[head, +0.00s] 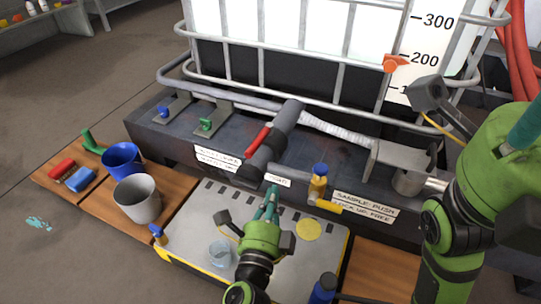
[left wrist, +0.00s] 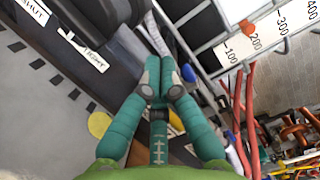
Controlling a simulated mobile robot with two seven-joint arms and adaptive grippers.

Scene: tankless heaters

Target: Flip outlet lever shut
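The outlet lever is a red handle (head: 259,140) lying beside the thick dark outlet pipe (head: 283,128) in the head view, roughly along it. My left gripper (head: 271,193) is below the pipe's near end, apart from the red handle. Its two teal fingers are together, with nothing visible between them. In the left wrist view the fingertips (left wrist: 160,77) meet in front of dark and metal parts; I cannot make out the red handle there. My right gripper (head: 524,125) is at the right edge of the head view, only partly in frame, its fingertips unclear.
A brass tap with a blue cap (head: 320,180) and yellow handle stands right of my left gripper. A caged tank (head: 330,75) rises behind. A blue cup (head: 122,160), grey bucket (head: 138,200) and clear cup (head: 220,253) stand at the left and front.

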